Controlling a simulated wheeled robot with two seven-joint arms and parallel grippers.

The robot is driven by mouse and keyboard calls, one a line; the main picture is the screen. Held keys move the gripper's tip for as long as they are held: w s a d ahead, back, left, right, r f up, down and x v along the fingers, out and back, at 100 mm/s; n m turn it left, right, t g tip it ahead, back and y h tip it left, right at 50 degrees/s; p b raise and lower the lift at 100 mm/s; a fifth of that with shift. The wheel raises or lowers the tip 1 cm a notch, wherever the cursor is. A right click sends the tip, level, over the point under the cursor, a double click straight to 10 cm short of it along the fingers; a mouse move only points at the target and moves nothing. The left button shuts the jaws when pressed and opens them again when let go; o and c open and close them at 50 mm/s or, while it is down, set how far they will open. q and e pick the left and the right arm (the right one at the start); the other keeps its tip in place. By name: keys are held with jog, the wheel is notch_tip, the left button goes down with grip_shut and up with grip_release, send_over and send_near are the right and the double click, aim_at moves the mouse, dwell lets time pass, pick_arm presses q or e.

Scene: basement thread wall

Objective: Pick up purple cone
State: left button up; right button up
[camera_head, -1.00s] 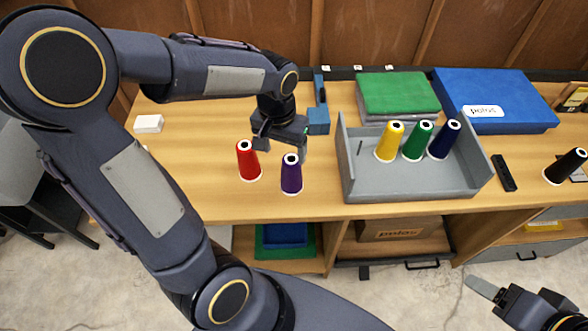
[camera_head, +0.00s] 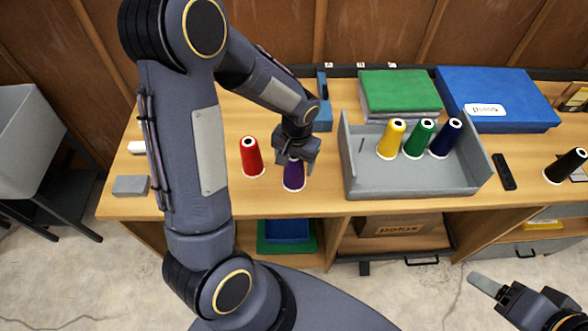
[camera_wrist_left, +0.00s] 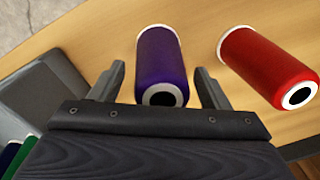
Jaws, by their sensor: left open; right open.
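The purple cone (camera_head: 294,176) stands upright on the wooden table near its front edge, left of the grey tray. My left gripper (camera_head: 294,162) is open at the top of the cone and hides part of it in the head view. In the left wrist view the purple cone (camera_wrist_left: 161,62) lies between the two spread fingers (camera_wrist_left: 160,88), with gaps on both sides. My right gripper (camera_head: 486,290) is at the lower right, away from the table top; only part of it shows.
A red cone (camera_head: 251,158) stands close left of the purple one. The grey tray (camera_head: 420,187) holds yellow (camera_head: 391,139), green (camera_head: 419,139) and dark blue (camera_head: 446,138) cones. A black cone (camera_head: 565,167) stands far right. Green (camera_head: 400,90) and blue (camera_head: 493,92) boxes lie behind.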

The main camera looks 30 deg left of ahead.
pick_arm(q)
jog(key=c, duration=1.1)
jog(key=shift+c, duration=0.2)
jog(key=shift+r, duration=0.1)
jog(key=s+d+r+b, duration=0.2)
jog(key=s+d+r, duration=0.1)
jog(key=d+r, duration=1)
jog(key=shift+s+d, duration=0.15)
jog(key=shift+d, duration=0.2)
